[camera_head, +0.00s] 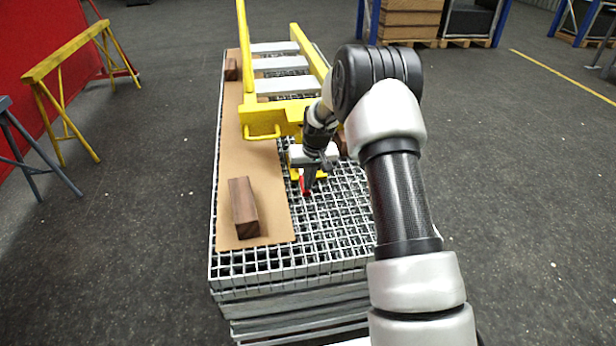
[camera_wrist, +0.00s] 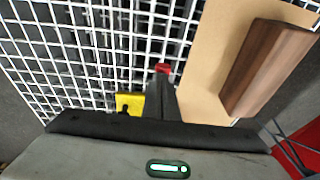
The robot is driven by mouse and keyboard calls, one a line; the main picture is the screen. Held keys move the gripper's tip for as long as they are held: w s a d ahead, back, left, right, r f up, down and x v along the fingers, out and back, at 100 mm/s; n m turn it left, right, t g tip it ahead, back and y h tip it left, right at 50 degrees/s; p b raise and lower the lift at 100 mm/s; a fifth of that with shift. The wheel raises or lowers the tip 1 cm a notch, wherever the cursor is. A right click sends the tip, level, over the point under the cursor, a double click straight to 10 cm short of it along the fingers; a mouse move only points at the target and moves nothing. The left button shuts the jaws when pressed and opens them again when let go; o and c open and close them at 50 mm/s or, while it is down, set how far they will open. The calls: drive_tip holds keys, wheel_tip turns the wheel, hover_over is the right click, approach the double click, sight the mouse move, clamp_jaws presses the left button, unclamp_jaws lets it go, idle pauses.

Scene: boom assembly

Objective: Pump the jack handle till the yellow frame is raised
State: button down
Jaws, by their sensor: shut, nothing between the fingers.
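The yellow frame (camera_head: 262,122) lies along the grating in the head view, with grey cross plates between its rails. Under its near end is a yellow jack part (camera_head: 293,173), mostly hidden by my arm; a yellow piece also shows in the wrist view (camera_wrist: 130,103). The red handle (camera_head: 303,187) shows beside my fingers, and its red end (camera_wrist: 163,68) appears just past the fingertips in the wrist view. My gripper (camera_head: 309,187) points down at the handle, shut and empty. I cannot tell whether it touches the handle.
A brown wooden block (camera_head: 243,205) lies on a tan board (camera_head: 262,215) left of my gripper. A second block (camera_head: 231,69) lies farther back. The grating (camera_head: 330,235) is bare at the near right. A yellow trestle (camera_head: 68,48) stands on the floor at left.

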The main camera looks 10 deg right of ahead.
drive_tip(key=shift+s+f, duration=0.15)
drive_tip(key=shift+f, duration=0.25)
drive_tip(key=shift+s+f, duration=0.1)
drive_tip(key=p+v, duration=0.1)
drive_tip(key=v, duration=0.2)
drive_tip(key=p+v, duration=0.1)
drive_tip(key=shift+w+d+r+p, duration=0.15)
drive_tip(key=shift+w+r+p, duration=0.2)
drive_tip(key=shift+r, duration=0.1)
drive_tip(key=s+r+p, duration=0.1)
drive_tip(key=s+r, duration=0.5)
drive_tip(key=r, duration=0.1)
drive_tip(key=shift+s+d, duration=0.4)
